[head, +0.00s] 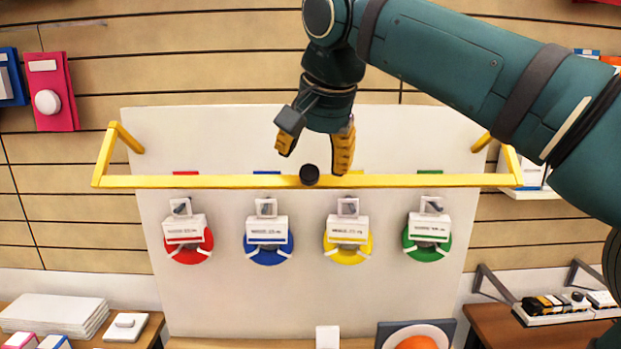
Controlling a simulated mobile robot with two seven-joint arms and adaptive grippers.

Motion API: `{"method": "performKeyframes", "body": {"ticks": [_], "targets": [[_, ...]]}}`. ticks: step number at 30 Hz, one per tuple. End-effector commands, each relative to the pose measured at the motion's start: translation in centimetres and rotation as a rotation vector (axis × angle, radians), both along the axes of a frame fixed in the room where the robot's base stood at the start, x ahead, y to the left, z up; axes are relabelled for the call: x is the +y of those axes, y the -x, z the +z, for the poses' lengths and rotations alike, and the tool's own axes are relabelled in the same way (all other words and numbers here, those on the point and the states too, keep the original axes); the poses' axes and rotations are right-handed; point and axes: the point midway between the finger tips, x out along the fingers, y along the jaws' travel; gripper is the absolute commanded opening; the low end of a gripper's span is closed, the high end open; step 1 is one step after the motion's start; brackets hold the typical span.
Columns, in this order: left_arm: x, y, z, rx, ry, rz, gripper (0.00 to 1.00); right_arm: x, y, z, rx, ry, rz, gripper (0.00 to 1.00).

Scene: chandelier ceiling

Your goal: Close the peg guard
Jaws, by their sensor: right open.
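The peg guard is a yellow bar (230,182) that runs across the white pegboard panel (220,130), with a bent arm at each end joined to the panel. A black knob (309,175) sits at the bar's middle. Below the bar hang white-tagged items on pegs, with red (188,250), blue (269,252), yellow (346,252) and green (426,248) discs. My right gripper (315,150) points down just above the knob, its yellow-padded fingers apart and empty. I cannot tell whether it touches the bar. My left gripper is out of view.
A slatted wall stands behind the panel. A pink package (53,92) hangs at the upper left. White stacked sheets (55,313) lie on a wooden shelf at the lower left. A shelf with a tray (565,312) is at the lower right. My right arm covers the upper right.

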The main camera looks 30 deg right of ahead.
Motion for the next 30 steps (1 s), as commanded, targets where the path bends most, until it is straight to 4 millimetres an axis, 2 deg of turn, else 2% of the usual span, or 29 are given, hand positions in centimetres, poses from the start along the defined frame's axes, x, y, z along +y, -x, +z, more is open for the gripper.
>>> {"method": "performKeyframes", "body": {"ticks": [1, 6, 19, 23, 24, 30], "targets": [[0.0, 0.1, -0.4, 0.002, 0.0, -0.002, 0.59, -0.1, -0.3, -0.9, 0.002, 0.0, 0.0, 0.61], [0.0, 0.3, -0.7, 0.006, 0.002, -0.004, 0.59, -0.3, -1.2, -2.4, 0.001, 0.001, 0.0, 0.61], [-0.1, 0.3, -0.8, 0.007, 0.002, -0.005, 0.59, -0.4, -1.5, -2.9, 0.0, 0.0, 0.0, 0.6], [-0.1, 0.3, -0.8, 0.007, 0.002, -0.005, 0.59, -0.4, -1.5, -2.9, 0.0, 0.0, 0.0, 0.14], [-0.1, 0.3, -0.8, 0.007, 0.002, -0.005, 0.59, -0.3, -1.5, -2.9, 0.0, 0.0, 0.0, 0.0], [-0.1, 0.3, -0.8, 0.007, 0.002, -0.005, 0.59, -0.3, -1.5, -2.9, -0.001, -0.001, 0.0, 0.0]]}}
